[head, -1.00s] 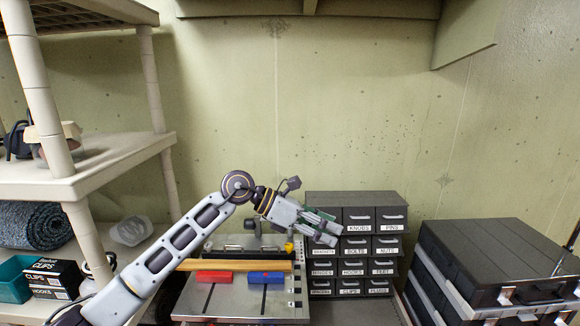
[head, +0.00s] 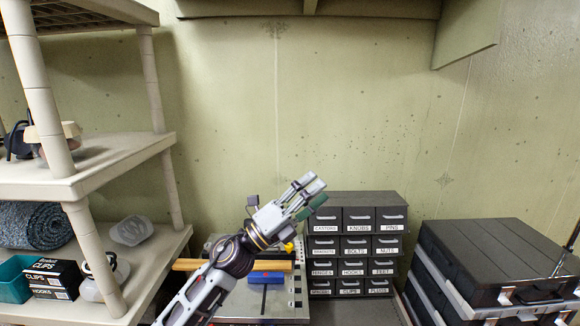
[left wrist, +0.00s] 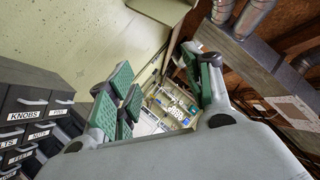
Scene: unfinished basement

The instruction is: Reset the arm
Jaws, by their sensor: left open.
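My left arm comes in from the lower left in the head view. Its gripper (head: 312,190) points up and to the right, in front of the left edge of the drawer cabinet (head: 355,228). The gripper is open and empty, with green pads on its fingers. In the left wrist view the gripper (left wrist: 160,95) has its fingers spread apart with nothing between them. The dark drawer cabinet (left wrist: 30,115) shows at the left of that view. My right gripper is not in view.
A metal work board (head: 285,305) with a blue block (head: 265,278) and a wooden bar (head: 272,266) lies behind my arm. A cream shelf unit (head: 95,175) stands at left. Black cases (head: 500,260) are stacked at right. The wall space above is clear.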

